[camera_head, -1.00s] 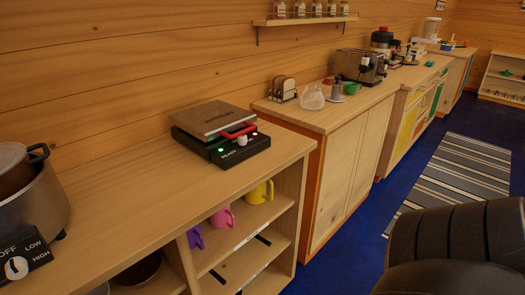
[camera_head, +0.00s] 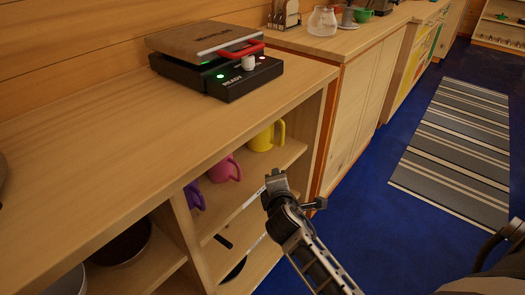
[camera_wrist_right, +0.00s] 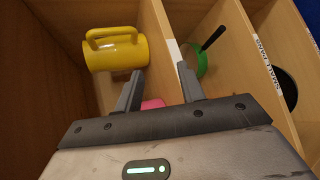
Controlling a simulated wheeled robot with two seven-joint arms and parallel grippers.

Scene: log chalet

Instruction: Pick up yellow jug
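The yellow jug (camera_head: 262,138) is in the upper cubby of the open shelf unit, near its right end, its handle toward the opening. In the right wrist view the jug (camera_wrist_right: 118,53) lies ahead of the fingers, slightly left, with its handle in view. My right gripper (camera_wrist_right: 161,84) is open with nothing between its fingers, apart from the jug. In the head view the right gripper (camera_head: 278,184) is just outside the shelf front, below and near the jug. My left gripper is not in view.
A pink mug (camera_head: 222,170) and a purple mug (camera_head: 194,193) share the jug's shelf. The counter (camera_head: 110,135) above carries a black appliance (camera_head: 230,82). Shelf boards and the unit's side panel (camera_head: 313,130) bound the cubby. Open blue floor (camera_head: 390,205) lies right.

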